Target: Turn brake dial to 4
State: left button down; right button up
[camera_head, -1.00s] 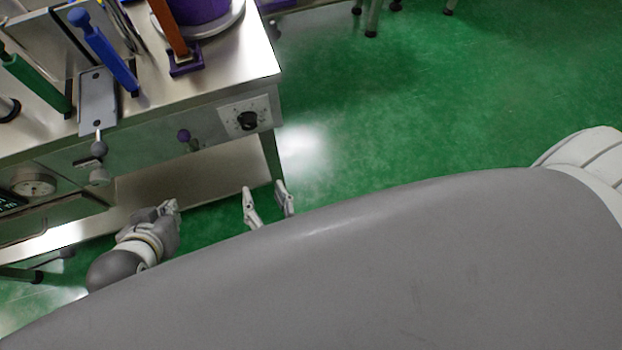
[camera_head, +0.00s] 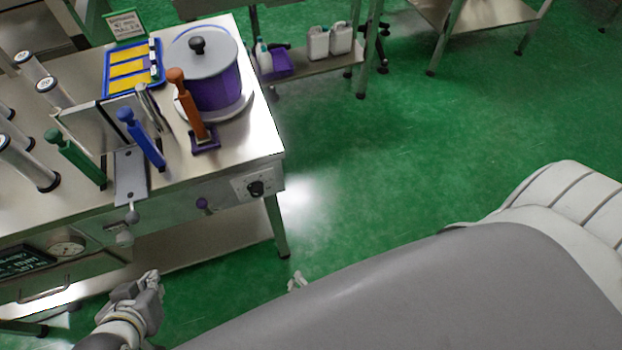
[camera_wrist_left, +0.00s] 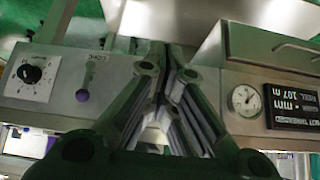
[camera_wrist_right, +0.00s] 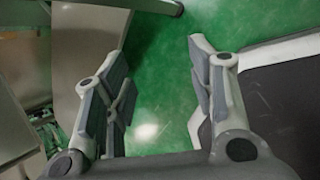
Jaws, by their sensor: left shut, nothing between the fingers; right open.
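The brake dial (camera_head: 256,188) is a black knob on a white marked plate at the right end of the steel bench's front panel. It also shows in the left wrist view (camera_wrist_left: 30,73), where the scale numbers are too small to read. My left gripper (camera_head: 152,279) is shut and empty, below and left of the dial, in front of the bench and apart from it. Its closed fingers show in the left wrist view (camera_wrist_left: 166,60). My right gripper (camera_head: 297,283) is mostly hidden behind my own body. The right wrist view shows it open and empty (camera_wrist_right: 158,60).
A purple knob (camera_head: 202,204) sits left of the dial, and a grey lever (camera_head: 132,216) and round gauge (camera_head: 67,247) are further left. Blue (camera_head: 140,138), green (camera_head: 75,158) and orange (camera_head: 187,103) handles stand on the bench. Green floor (camera_head: 370,180) right of the bench is clear.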

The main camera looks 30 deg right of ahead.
pick_arm(q)
jog(key=shift+s+a+r+p, duration=0.2)
jog(key=shift+a+r+p, duration=0.1)
jog(key=shift+r, duration=0.15)
jog(key=shift+s+a+r+p, duration=0.15)
jog(key=shift+r+p, duration=0.1)
jog(key=shift+r, duration=0.2)
pick_arm(e)
jog(key=shift+s+d+f+m+g, duration=0.75)
jog(key=shift+s+f+m, duration=0.15)
jog(key=shift+s+m, duration=0.2)
